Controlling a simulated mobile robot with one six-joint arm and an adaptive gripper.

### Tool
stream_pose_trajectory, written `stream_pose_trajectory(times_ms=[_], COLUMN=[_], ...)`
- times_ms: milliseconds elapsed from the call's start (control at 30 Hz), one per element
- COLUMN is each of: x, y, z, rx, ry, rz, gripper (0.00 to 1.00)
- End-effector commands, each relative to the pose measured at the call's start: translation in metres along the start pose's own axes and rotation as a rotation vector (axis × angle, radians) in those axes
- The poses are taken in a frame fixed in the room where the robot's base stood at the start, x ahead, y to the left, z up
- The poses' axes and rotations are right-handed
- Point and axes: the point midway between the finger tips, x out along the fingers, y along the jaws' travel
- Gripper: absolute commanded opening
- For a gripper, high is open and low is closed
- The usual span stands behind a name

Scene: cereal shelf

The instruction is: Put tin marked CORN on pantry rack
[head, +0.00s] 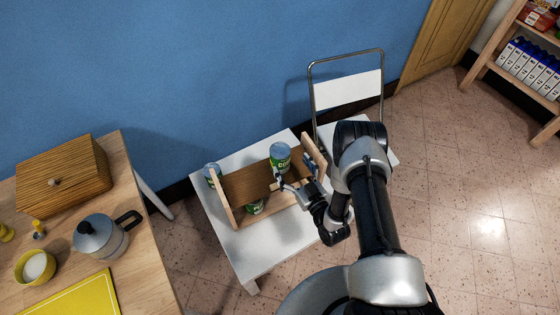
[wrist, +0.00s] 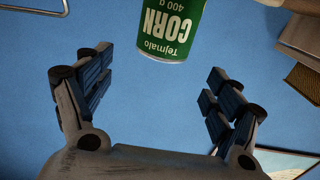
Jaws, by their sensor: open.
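The green and white tin marked CORN (wrist: 172,28) hangs upside down in the wrist view, its far end cut off by the top edge. In the head view the tin (head: 280,157) appears upright on the upper board of the wooden pantry rack (head: 245,184). My gripper (head: 290,187) is just in front of the rack, on the near side of the tin. In the wrist view my gripper (wrist: 157,90) is open and empty, its fingers wide apart. The tin lies beyond the fingertips, apart from them.
The rack stands on a white table (head: 250,260). One tin (head: 212,173) is at its left end, and another green tin (head: 255,206) is low under the board. A folding chair (head: 347,92) stands behind to the right. A wooden table (head: 150,255) with kitchenware is left.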

Motion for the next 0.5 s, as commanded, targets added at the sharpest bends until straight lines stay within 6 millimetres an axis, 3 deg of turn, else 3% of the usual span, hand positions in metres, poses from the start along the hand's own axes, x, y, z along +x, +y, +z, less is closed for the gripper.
stream_pose_trajectory(times_ms=[100,367,500], x=[0.019,0.038,0.059], y=[-0.001,-0.001,-0.002], z=[0.001,0.002,0.008], rx=[-0.001,0.0,0.0], ry=[0.002,0.002,0.003], rz=[-0.002,-0.001,-0.002], gripper=[0.84,0.84,0.84])
